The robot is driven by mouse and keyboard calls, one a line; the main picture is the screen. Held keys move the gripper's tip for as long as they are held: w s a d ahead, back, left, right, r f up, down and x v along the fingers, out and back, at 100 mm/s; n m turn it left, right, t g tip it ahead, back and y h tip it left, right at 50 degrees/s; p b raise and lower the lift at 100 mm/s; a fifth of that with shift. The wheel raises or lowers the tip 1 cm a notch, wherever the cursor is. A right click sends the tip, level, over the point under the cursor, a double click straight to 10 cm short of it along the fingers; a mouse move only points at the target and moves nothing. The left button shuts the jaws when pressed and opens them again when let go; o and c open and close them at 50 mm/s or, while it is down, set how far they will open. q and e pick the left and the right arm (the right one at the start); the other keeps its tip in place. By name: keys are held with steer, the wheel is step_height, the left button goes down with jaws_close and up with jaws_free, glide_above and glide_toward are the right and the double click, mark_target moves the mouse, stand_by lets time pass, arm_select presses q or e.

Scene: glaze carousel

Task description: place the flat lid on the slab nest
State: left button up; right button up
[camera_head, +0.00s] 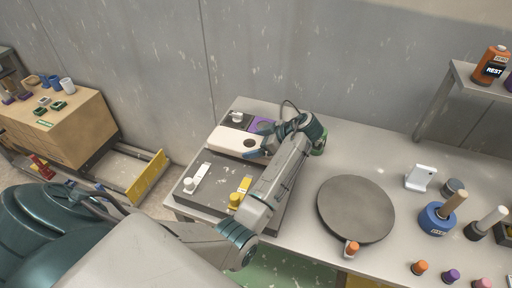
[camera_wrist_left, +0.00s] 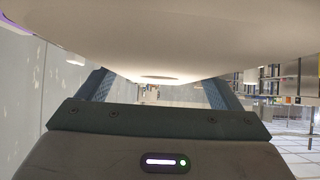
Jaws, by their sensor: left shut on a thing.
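A pale cream flat lid (camera_head: 226,138) with a dark round spot near its right end shows over the back part of a dark grey slab (camera_head: 217,181) on the table. I take this dark slab to be the slab nest, but cannot be sure. My left gripper (camera_head: 257,152) reaches in from the right and is shut on the lid near the spot. In the left wrist view the lid (camera_wrist_left: 170,40) fills the top, above and between the two blue fingers (camera_wrist_left: 158,88). I cannot tell whether the lid touches the slab. My right gripper is not in view.
A white piece (camera_head: 196,178) and a yellow piece (camera_head: 241,190) sit on the dark slab. A purple piece (camera_head: 263,125) is behind the lid. A round dark turntable (camera_head: 356,208) stands to the right, with bottles and a blue pot (camera_head: 437,217) beyond it.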

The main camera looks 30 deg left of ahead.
arm_select(q)
steer(key=shift+f+p, duration=0.5)
steer(key=shift+f, duration=0.75)
steer(key=o, duration=1.3)
steer(key=shift+f, duration=0.2)
steer(key=shift+c, duration=0.2)
steer(key=shift+o, duration=1.3)
steer(key=shift+r, duration=0.1)
steer(key=shift+r, duration=0.15)
